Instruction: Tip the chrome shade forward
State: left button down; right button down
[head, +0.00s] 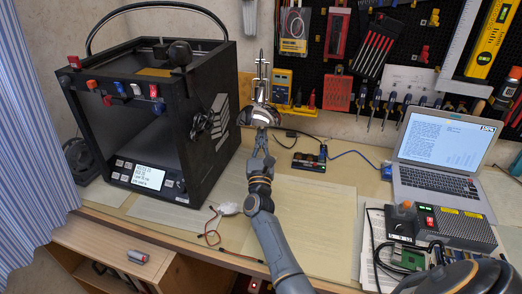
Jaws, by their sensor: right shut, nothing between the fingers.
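The chrome shade (262,115) of a desk lamp sits at the back of the workbench, just right of the black 3D printer. Its thin upright stem (261,72) rises behind it against the wall. My right gripper (261,138) is in front of the shade and just below its front rim, its fingers pointing at it. The fingers are shut and empty. I cannot tell whether the fingertips touch the shade. My left gripper is not in view.
The black 3D printer (150,115) stands close on the left. A small dark circuit box (309,161) with cables lies right of the gripper. An open laptop (441,165) and a power supply (455,229) are farther right. The bench mat (305,215) is mostly clear.

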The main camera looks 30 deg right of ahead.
aim_at(261, 124)
jog(key=r+p, duration=0.1)
jog(key=s+r, duration=0.1)
jog(key=a+r+p, duration=0.1)
jog(key=shift+s+r+p, duration=0.2)
jog(key=shift+s+p, duration=0.15)
jog(key=shift+s+a+r, duration=0.2)
jog(key=shift+s+r, duration=0.05)
jog(key=shift+r, duration=0.45)
jog(key=shift+a, duration=0.1)
